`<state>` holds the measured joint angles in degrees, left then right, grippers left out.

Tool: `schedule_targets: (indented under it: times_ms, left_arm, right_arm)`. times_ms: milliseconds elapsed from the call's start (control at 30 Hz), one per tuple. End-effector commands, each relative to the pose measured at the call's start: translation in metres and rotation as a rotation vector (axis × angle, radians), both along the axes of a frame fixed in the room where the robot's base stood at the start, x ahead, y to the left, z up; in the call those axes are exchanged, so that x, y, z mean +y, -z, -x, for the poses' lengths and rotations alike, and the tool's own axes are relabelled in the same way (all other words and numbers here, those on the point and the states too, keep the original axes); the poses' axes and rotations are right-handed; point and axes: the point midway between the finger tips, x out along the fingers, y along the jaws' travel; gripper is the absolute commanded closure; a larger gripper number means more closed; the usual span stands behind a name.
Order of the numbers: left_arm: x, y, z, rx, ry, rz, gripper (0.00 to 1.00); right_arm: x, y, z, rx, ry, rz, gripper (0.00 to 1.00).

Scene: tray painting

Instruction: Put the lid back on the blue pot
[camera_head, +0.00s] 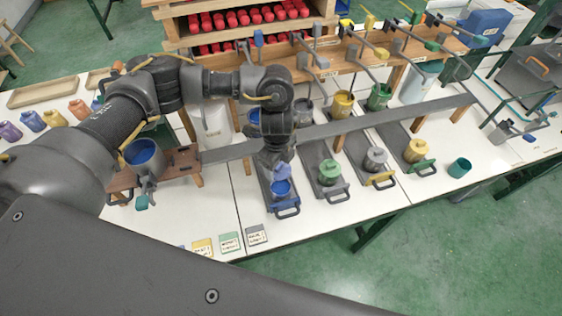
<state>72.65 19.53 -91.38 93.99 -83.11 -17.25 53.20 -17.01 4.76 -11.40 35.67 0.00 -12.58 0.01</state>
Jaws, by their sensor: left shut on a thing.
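The blue pot (282,190) stands on a dark tray (291,207) with a front handle, left of the other trayed pots. Its blue mouth shows, at least in part. My left gripper (277,163) points down just above it and is shut on a small blue lid (281,172). The lid is over the far side of the pot; whether it touches the rim I cannot tell. The gripper's fingers are small and partly hidden behind the wrist. My right gripper is not in view.
A green pot (329,171), a grey pot (376,159) and a yellow pot (416,151) stand on trays to the right. A larger blue vessel (143,157) sits at left. A long grey rail (350,126) runs behind. Label cards (230,243) lie in front.

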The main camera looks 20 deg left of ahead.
Motion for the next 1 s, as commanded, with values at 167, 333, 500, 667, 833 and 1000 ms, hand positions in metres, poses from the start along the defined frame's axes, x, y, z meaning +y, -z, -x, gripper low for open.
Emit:
schedule_targets:
  times_ms: [167, 333, 500, 667, 833, 1000]
  left_arm:
    - [-0.008, 0.011, 0.005, 0.009, 0.154, -0.008, 0.56]
    - [-0.009, 0.015, 0.006, 0.01, 0.191, -0.011, 0.56]
    - [-0.009, 0.018, 0.006, 0.01, 0.191, -0.011, 0.56]
    - [-0.009, 0.025, 0.006, 0.01, 0.19, -0.011, 0.56]
    - [-0.009, 0.039, 0.006, 0.01, 0.19, -0.011, 0.56]
    - [-0.009, 0.056, 0.006, 0.009, 0.189, -0.01, 0.56]
  right_arm:
    - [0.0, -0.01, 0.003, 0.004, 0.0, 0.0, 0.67]
    - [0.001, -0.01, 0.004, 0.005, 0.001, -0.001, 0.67]
    - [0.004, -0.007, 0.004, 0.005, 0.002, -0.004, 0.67]
    - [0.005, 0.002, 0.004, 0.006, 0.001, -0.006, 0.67]
    - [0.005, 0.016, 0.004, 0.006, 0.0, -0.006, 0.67]
    - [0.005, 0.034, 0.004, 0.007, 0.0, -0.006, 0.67]
